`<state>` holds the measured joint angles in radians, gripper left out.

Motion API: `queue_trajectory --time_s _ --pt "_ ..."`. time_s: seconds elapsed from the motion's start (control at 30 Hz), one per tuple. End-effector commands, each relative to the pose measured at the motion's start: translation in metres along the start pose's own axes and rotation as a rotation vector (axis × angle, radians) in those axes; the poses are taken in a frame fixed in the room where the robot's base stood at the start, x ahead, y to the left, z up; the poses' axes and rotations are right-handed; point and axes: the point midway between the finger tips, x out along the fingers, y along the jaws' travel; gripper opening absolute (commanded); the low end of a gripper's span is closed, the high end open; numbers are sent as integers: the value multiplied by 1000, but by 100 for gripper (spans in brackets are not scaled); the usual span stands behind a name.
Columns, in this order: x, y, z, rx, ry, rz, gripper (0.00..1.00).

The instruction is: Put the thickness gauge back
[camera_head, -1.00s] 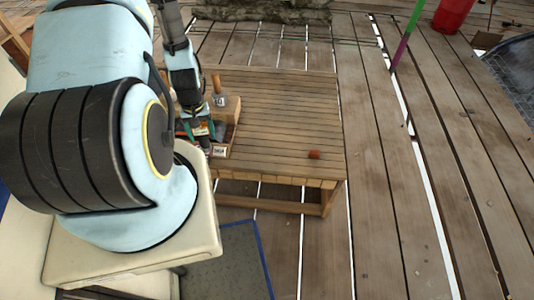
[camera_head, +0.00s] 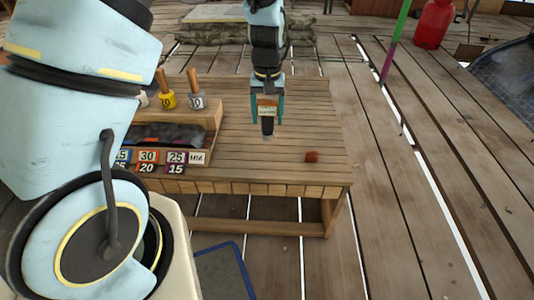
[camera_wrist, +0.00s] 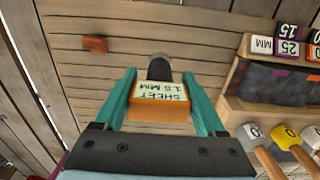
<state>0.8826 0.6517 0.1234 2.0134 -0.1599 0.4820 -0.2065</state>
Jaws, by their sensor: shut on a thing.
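My gripper (camera_head: 267,112) is shut on a small orange block with a white label reading "SHEET" and "MM", probably the thickness gauge (camera_wrist: 158,112). A dark, round-ended piece extends beyond the block. In the head view the gauge (camera_head: 267,103) hangs between the teal fingers with its dark end down, over the middle of the slatted table (camera_head: 250,165). Its height above the boards is hard to tell. The wooden rack (camera_head: 212,125) stands left of the gripper, with number labels such as 30 and 25 along its front and a dark-lined recess.
Wooden-handled pieces, one yellow (camera_head: 167,99) and one grey (camera_head: 197,100), stand on the rack's back ledge. A small red-brown block (camera_head: 312,156) lies on the table to the right of the gripper. The boards between are clear. My arm hides the rack's left end.

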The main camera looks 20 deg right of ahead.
Motion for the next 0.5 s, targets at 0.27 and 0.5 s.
queue_trajectory --time_s 0.27,0.5 --pt "43 -1 0 -1 -2 -1 6" --pt "68 -1 1 -1 -3 -1 6"
